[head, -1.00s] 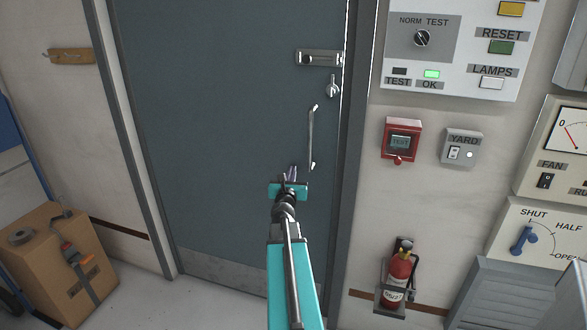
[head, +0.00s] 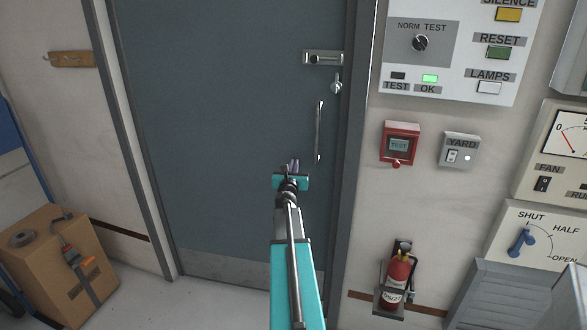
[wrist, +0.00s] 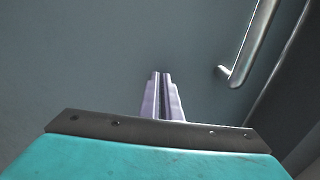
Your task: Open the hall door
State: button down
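The hall door (head: 225,130) is a large grey-blue panel filling the middle of the head view, near upright in its frame. A vertical bar handle (head: 320,130) is on its right side and also shows at the upper right of the wrist view (wrist: 250,45). A latch plate (head: 323,58) and a small lever (head: 337,85) sit above the handle. My gripper (head: 291,163) is left of the handle's lower end, in front of the door. Its pale fingers (wrist: 162,78) lie together with nothing between them. Whether the tips touch the door cannot be told.
A control panel (head: 450,60), red call box (head: 400,144), yard switch (head: 460,150) and fire extinguisher (head: 397,275) are on the wall at right. A cardboard box (head: 55,265) stands at lower left. The floor (head: 210,300) before the door is clear.

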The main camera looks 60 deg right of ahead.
aim_at(295, 158)
jog(key=shift+p+x, duration=0.6)
jog(key=shift+x, duration=2.4)
jog(key=shift+w, duration=0.15)
